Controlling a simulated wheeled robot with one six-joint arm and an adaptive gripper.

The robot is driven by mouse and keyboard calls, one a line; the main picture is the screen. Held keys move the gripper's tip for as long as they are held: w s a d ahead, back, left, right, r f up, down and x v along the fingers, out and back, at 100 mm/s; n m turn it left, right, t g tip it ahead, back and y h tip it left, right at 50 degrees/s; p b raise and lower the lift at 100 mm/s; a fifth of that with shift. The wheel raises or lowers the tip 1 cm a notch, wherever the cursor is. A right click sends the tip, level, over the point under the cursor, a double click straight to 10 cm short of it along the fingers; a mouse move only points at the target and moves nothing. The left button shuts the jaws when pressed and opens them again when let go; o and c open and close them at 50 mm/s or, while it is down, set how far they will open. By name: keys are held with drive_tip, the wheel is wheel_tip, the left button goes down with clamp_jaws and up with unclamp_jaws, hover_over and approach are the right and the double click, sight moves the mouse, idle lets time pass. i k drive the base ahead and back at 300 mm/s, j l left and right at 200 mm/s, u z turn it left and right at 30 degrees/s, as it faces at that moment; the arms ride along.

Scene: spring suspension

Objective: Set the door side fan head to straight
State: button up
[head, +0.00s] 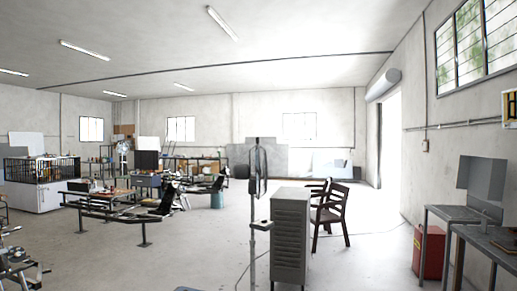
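A pedestal fan stands near the middle of the head view. Its fan head (260,168) shows almost edge-on, as a narrow upright cage, with a dark motor housing (240,171) on its left side. The cage appears to face right, toward the bright door opening (390,140). Its grey pole (252,255) runs down to the bottom of the picture, with a small box (261,225) partway up. The fan's base is hidden below the picture edge. My gripper is not in view.
A grey louvred cabinet (290,240) stands just right of the pole, with dark wooden chairs (330,215) behind it. Tables (490,255) and a red box (429,250) line the right wall. A thin cable lies on the open floor (380,262).

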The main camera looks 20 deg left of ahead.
sight(241, 171)
drive_tip(key=i+z, duration=0.35)
drive_tip(key=i, duration=3)
drive_tip(key=i+l+u, duration=0.1)
drive_tip(key=i+u, duration=0.2)
drive_tip(key=i, duration=0.2)
drive_tip(key=i+l+u, duration=0.3)
drive_tip(key=i, duration=0.25)
drive_tip(key=i+l+u, duration=0.3)
drive_tip(key=i, duration=0.2)
drive_tip(key=j, duration=0.1)
